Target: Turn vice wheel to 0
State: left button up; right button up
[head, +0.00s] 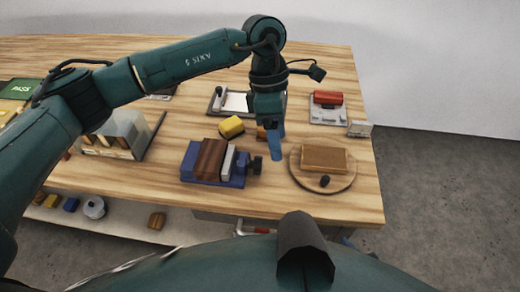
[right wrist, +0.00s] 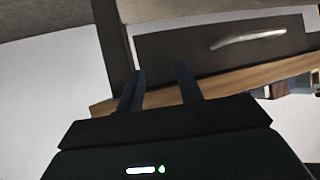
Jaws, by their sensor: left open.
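The blue vice (head: 188,163) stands near the front middle of the wooden table, with a brown block (head: 211,158) between its jaws beside a pale grey jaw plate. Its dark wheel (head: 255,166) sticks out on the right side. Any number on the wheel is too small to read. My left gripper (head: 277,150) points down just to the right of the wheel, open, with its blue fingers seeming apart from it. My right gripper (right wrist: 158,92) shows in the right wrist view, fingers apart with nothing held, near the table edge.
A round board (head: 349,181) with a brown block (head: 324,158) and a small dark knob lies to the right. A red item sits on a grey stand (head: 328,114). A clear box (head: 122,130) stands left.

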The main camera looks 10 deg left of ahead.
aim_at(258, 159)
pick_arm(q)
jog(key=w+a+r+t+y, duration=0.1)
jog(key=w+a+y, duration=0.1)
jog(key=w+a, duration=0.2)
jog(key=f, duration=0.3)
jog(key=s+f+p, duration=0.1)
jog(key=f, duration=0.3)
jog(key=s+f+p, duration=0.1)
jog(key=f, duration=0.3)
jog(key=shift+s, duration=0.25)
jog(key=shift+f, duration=0.5)
pick_arm(e)
jog(key=shift+w+d+r+h, duration=0.2)
jog(key=shift+d+h, duration=0.1)
jog(key=shift+d, duration=0.1)
pick_arm(q)
jog(key=shift+c, duration=0.5)
jog(key=c, duration=0.9)
pick_arm(e)
jog(key=shift+s+f+g, duration=0.1)
jog(key=shift+s+g, duration=0.2)
jog(key=shift+s, duration=0.05)
